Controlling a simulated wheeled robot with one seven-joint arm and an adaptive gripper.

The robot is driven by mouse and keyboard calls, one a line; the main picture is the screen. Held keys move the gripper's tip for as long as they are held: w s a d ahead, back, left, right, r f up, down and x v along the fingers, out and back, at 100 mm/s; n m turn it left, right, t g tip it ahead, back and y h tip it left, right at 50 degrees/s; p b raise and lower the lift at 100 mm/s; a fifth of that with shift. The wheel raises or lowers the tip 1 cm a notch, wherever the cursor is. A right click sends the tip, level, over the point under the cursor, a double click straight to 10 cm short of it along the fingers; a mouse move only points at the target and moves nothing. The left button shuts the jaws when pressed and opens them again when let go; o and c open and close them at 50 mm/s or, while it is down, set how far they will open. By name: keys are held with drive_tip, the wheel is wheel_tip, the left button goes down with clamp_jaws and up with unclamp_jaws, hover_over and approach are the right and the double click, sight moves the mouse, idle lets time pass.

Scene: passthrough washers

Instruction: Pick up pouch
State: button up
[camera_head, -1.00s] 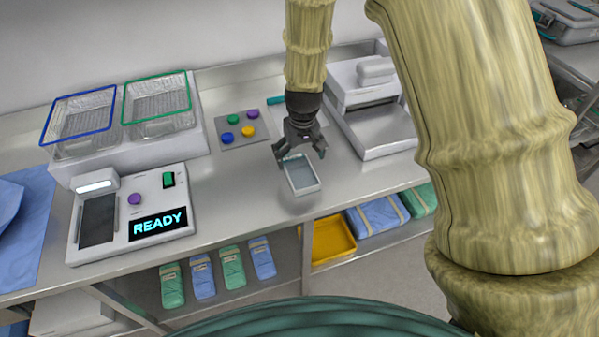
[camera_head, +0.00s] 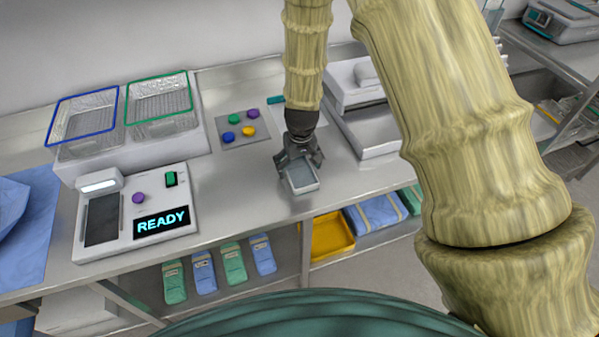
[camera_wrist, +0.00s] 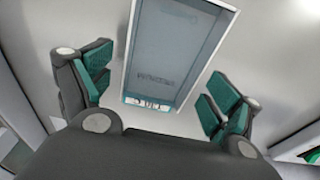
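The pouch (camera_head: 301,177) is a flat grey-blue rectangle with a pale border, on the steel counter near its front edge. In the wrist view the pouch (camera_wrist: 172,52) lies between my fingers, with faint lettering and a small printed strip at its near end. My gripper (camera_head: 299,163) points down over the pouch's far part. In the wrist view my gripper (camera_wrist: 158,86) is open, with a teal-padded finger on each side and a gap between each finger and the pouch. The height of the fingertips above the counter is hard to judge.
A white device with a READY display (camera_head: 160,221) and two wire baskets (camera_head: 85,122) stand left. A grey mat (camera_head: 238,142) with coloured knobs lies behind left. A white machine (camera_head: 372,140) stands close behind right. Packs (camera_head: 233,264) and a yellow bin (camera_head: 330,238) sit below.

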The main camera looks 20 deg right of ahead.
drive_tip(key=c, duration=0.6)
drive_tip(key=shift+o, duration=0.2)
drive_tip(key=shift+r, duration=0.15)
